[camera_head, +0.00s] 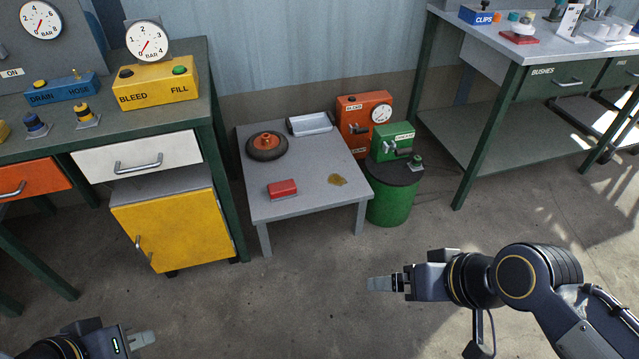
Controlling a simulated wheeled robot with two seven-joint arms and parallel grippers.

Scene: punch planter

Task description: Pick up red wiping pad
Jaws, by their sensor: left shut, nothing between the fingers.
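The red wiping pad (282,187) is a small red block with a pale underside. It lies on the low grey table (300,205), near its front left edge. My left gripper (143,340) is at the bottom left of the head view, shut and empty, well in front of the table and apart from the pad. My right gripper (383,284) is over the floor in front and to the right of the table, pointing left. Its fingers overlap in this view, so I cannot tell whether they are open.
The floor in front is clear.

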